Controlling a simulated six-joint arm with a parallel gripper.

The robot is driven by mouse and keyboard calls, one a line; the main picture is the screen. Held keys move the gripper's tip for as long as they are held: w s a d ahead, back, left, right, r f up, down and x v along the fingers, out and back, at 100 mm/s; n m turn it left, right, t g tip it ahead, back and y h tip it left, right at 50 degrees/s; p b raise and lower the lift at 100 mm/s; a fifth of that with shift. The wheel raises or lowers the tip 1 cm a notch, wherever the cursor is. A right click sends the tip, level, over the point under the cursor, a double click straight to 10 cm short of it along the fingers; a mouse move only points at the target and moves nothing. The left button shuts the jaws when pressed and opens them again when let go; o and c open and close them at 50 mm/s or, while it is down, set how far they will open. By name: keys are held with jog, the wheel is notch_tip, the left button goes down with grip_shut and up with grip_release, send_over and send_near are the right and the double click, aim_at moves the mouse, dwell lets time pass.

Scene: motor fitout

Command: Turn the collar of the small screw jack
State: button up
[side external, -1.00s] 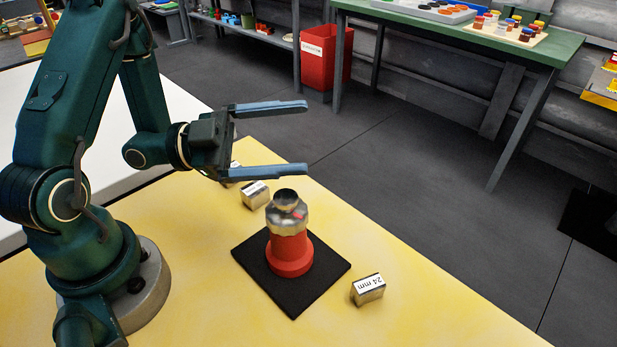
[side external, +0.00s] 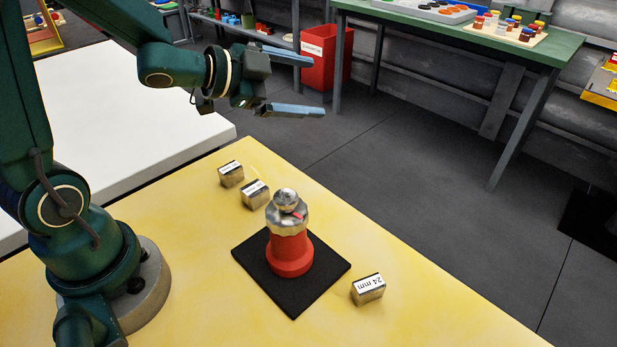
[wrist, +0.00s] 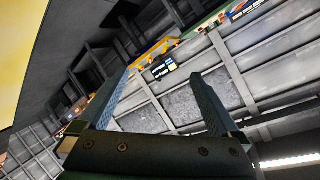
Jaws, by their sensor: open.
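The small screw jack stands upright on a black mat (side external: 296,298) on the yellow table. It has a red body (side external: 290,252), a silver faceted collar (side external: 288,219) with a red mark, and a rounded silver top (side external: 286,197). My gripper (side external: 318,86) is open and empty, raised well above and behind the jack in the side view, clear of it. In the wrist view my two fingers (wrist: 165,85) are apart with nothing between them, and the jack is not visible there.
Metal blocks with labels lie on the yellow table (side external: 420,315): one marked 24 mm (side external: 368,289) right of the mat, two (side external: 255,194) (side external: 231,174) behind it. A white table (side external: 110,110) is at left. A red bin (side external: 324,56) and green bench (side external: 480,40) stand beyond.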

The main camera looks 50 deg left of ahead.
jog(key=s+a+r+n+y, duration=0.1)
jog(key=a+r+n+y, duration=0.2)
jog(key=r+n+y, duration=0.2)
notch_tip(320, 180, up, 4)
jog(key=shift+s+a+f+n+t, duration=0.15)
jog(key=shift+a+f+n+t, duration=0.1)
jog(key=shift+a+n+t, duration=0.25)
jog(key=shift+d, duration=0.2)
